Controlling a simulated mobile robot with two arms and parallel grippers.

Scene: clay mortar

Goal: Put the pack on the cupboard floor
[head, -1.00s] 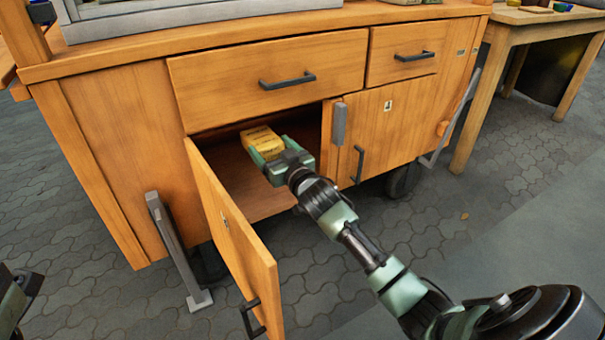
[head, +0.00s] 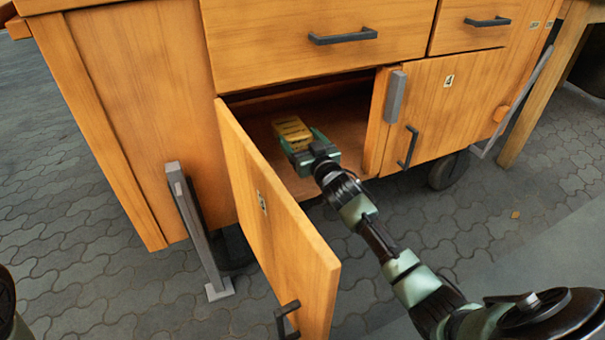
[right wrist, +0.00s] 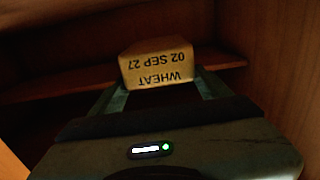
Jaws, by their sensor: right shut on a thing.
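The pack (head: 292,131) is a small yellow-tan box inside the open cupboard. In the right wrist view the pack (right wrist: 157,68) shows the print "WHEAT 02 SEP 27" upside down. My right gripper (head: 303,139) reaches through the cupboard opening and is shut on the pack, with a finger on each side. The cupboard floor (head: 292,182) is brown wood and shows bare in front of the gripper. I cannot tell whether the pack touches it. My left gripper is not visible.
The cupboard door (head: 275,215) stands open on the left, its dark handle (head: 287,319) towards me. A closed door (head: 445,105) is right of the opening, with a grey block (head: 395,96) on the frame between. A drawer (head: 315,40) sits above. Dim wooden walls surround the gripper.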

